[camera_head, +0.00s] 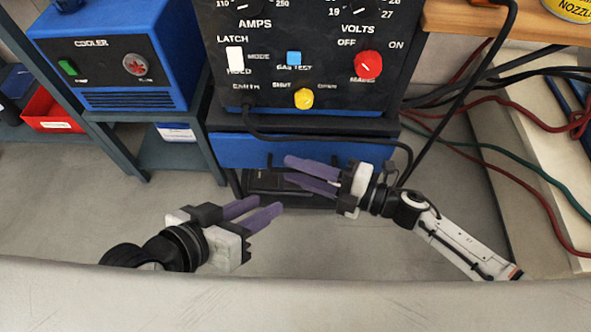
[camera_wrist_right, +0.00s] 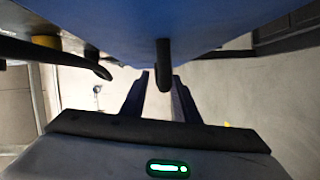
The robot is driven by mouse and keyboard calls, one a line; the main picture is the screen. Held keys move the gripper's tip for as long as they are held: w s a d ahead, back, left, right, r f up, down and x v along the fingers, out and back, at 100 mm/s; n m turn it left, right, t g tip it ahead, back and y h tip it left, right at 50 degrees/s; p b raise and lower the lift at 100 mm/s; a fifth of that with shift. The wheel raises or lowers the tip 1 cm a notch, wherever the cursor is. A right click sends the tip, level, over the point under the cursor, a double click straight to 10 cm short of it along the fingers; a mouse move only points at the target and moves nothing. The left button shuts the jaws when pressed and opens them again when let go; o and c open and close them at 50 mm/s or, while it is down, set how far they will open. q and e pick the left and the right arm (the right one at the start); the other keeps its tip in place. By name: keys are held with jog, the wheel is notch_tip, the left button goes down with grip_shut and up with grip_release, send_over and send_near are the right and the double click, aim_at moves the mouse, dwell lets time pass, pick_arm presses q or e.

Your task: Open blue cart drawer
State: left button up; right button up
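The blue cart drawer (camera_head: 240,150) is a wide blue front under the welder, and looks shut. In the right wrist view its blue surface (camera_wrist_right: 210,25) fills the top, with a dark handle part (camera_wrist_right: 163,65) projecting from it. My right gripper (camera_head: 286,169) is open just in front of the drawer, fingers pointing left. In the right wrist view the handle part lies in line with the gap between its fingertips (camera_wrist_right: 161,76); I cannot tell whether they touch. My left gripper (camera_head: 268,204) is lower left, its purple fingers apart and empty, clear of the drawer.
The black welder panel (camera_head: 300,85) with knobs stands above the drawer. A blue cooler (camera_head: 115,60) sits on a grey stand at left, near a red bin (camera_head: 50,115). A black cable loops across the drawer's right part. Hoses run at right. Floor in front is open.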

pick_arm(q)
jog(key=shift+r, duration=0.2)
pick_arm(e)
jog(key=shift+w+a, duration=0.25)
jog(key=shift+a, duration=0.2)
jog(key=shift+c, duration=0.4)
grip_shut()
